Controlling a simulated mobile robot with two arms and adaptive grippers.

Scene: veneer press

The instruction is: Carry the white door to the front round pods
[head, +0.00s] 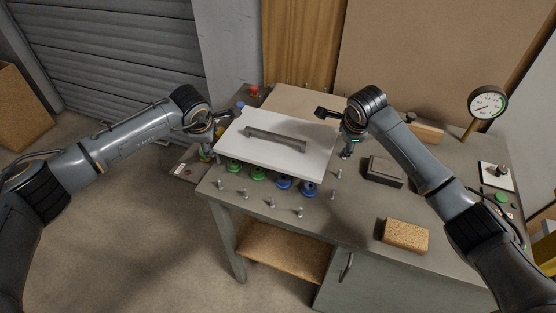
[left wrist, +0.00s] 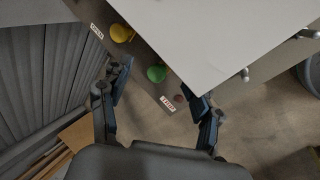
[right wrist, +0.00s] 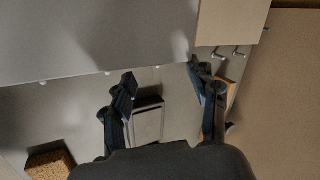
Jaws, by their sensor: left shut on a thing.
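The white door (head: 240,133) is a flat panel with a grey bar handle (head: 275,138) on top. It lies level above the front row of round pods; whether it touches them is hidden. Two green pods (head: 258,174) and two blue pods (head: 308,190) show under its front edge. My left gripper (head: 222,127) is at the door's left end, shut on it; the door's corner (left wrist: 215,45) lies by one finger in the left wrist view. My right gripper (head: 337,128) is at the door's right end, fingers apart, with the door's edge (right wrist: 90,50) just beyond them.
The grey workbench (head: 350,215) carries small metal pegs, a dark grey block (head: 385,171), a cork block (head: 405,235) and a pressure gauge (head: 487,103). A red knob (head: 254,90) stands behind the door. A labelled strip with yellow (left wrist: 122,33) and green knobs (left wrist: 156,73) lies below my left gripper.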

